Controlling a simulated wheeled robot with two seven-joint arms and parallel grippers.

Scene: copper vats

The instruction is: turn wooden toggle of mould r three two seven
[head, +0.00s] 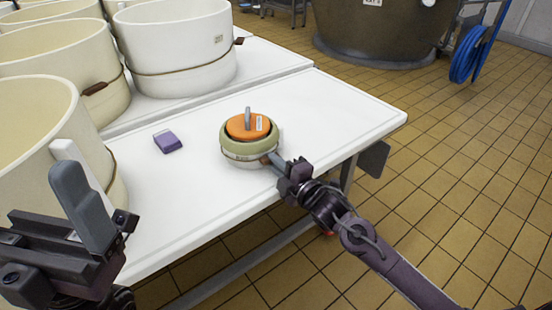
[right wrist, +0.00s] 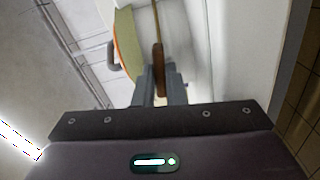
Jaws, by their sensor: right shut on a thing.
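A small round mould (head: 238,150), pale green above and cream below, stands on the white table with an orange disc (head: 240,128) and grey handle on top. Its label is too small to read. Its wooden toggle (head: 265,159) is on the side facing my right arm. My right gripper (head: 276,161) is shut on this toggle. In the right wrist view the brown toggle (right wrist: 158,66) stands between the two grey fingers (right wrist: 158,92). My left gripper (head: 84,195) is raised at the lower left, away from the small mould; its jaw gap is unclear.
Large cream moulds (head: 180,45) with brown toggles crowd the table's left and back. A purple block (head: 167,141) lies left of the small mould. The white table (head: 335,115) is clear to the right. A big vat (head: 375,35) and blue hose (head: 466,55) stand beyond, on tiled floor.

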